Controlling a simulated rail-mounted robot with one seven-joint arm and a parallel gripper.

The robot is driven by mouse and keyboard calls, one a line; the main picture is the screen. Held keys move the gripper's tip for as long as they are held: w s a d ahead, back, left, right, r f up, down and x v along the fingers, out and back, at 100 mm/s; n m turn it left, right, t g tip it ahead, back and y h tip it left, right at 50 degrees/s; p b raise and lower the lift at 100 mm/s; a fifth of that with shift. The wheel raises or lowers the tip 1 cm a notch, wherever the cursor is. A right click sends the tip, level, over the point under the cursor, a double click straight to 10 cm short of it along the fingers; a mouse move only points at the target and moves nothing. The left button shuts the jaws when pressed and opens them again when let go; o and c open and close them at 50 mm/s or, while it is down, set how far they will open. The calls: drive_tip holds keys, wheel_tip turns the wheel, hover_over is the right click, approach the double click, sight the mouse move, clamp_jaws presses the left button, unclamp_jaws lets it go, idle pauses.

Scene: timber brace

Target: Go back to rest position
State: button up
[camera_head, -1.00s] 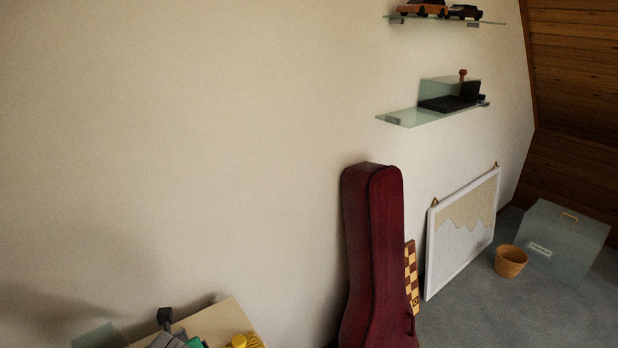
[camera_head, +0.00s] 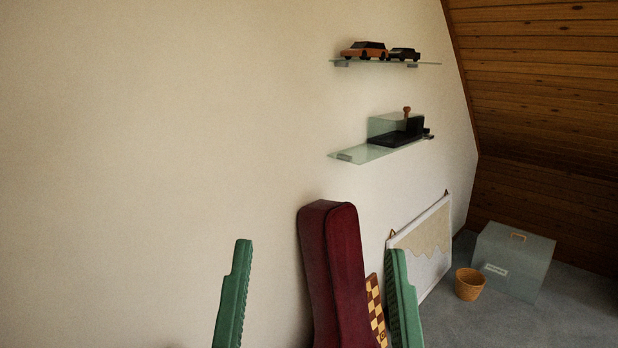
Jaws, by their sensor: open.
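My gripper (camera_head: 317,268) shows at the bottom of the head view as two green, ridged fingers set wide apart. It is open, and I see nothing held between the fingers. Behind the gap stands a dark red instrument case (camera_head: 335,270) leaning at the wall. The right finger partly covers a framed picture and a checkered board. The rest of my arm and the lower parts of the fingers are out of view.
A checkered board (camera_head: 375,305) stands beside the case, and a framed picture (camera_head: 425,245) leans on the wall. A tan pot (camera_head: 469,284) and a grey-green box (camera_head: 512,262) are on the grey carpet. Glass shelves (camera_head: 360,154) hold toy cars (camera_head: 365,50) and a black object (camera_head: 400,135).

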wheel_tip(320, 180, up, 29)
drive_tip(key=s+a+n+y+p, duration=0.1)
drive_tip(key=p, duration=2.7)
drive_tip(key=shift+s+r+n+p, duration=0.15)
drive_tip(key=shift+s+n+p, duration=0.15)
drive_tip(key=shift+s, duration=0.1)
